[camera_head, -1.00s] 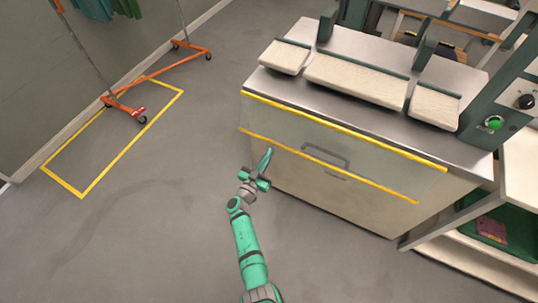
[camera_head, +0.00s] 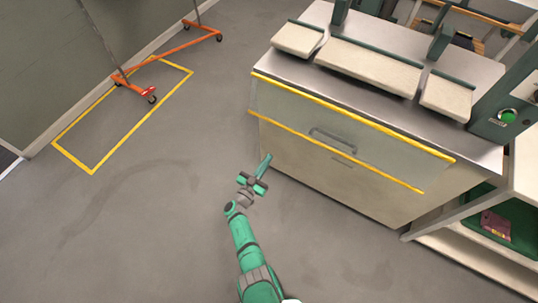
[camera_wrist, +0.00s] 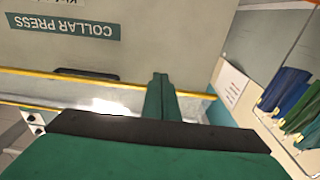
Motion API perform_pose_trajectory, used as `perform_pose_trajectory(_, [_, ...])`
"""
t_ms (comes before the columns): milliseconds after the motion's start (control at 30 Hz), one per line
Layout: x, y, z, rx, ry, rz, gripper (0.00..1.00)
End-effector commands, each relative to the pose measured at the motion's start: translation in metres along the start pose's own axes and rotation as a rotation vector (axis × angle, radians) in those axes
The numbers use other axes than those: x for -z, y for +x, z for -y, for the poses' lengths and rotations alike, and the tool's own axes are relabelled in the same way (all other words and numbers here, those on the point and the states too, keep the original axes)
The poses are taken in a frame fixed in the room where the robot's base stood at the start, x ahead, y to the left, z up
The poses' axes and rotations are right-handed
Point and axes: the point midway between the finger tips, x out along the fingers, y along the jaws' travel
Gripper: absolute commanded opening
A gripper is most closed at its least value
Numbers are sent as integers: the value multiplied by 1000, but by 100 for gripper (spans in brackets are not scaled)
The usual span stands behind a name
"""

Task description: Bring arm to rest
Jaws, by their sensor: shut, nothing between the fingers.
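My green arm reaches up from the bottom of the head view. My gripper (camera_head: 265,162) is shut and empty, held over the floor just left of the press cabinet's front. In the wrist view the closed green fingers (camera_wrist: 160,98) point toward a panel with a "COLLAR PRESS" label (camera_wrist: 64,25). I see no contact between the fingers and anything else, though the exact gap to the cabinet is hard to tell.
The press cabinet (camera_head: 310,170) has yellow-edged front guarding and pale pads (camera_head: 368,66) on top. An orange-footed garment rail (camera_head: 165,55) stands by a yellow floor outline (camera_head: 130,133). Garments (camera_wrist: 285,88) hang in the wrist view. Open floor (camera_head: 140,220) lies left of my arm.

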Motion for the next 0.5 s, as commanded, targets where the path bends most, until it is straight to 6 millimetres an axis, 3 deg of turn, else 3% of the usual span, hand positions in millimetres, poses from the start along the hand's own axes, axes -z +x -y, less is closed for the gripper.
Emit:
perform_pose_trajectory(367, [-5,-4,-1,0,0,0,0])
perform_pose_trajectory(500, [-20,-17,-10,-9,-18,52,0])
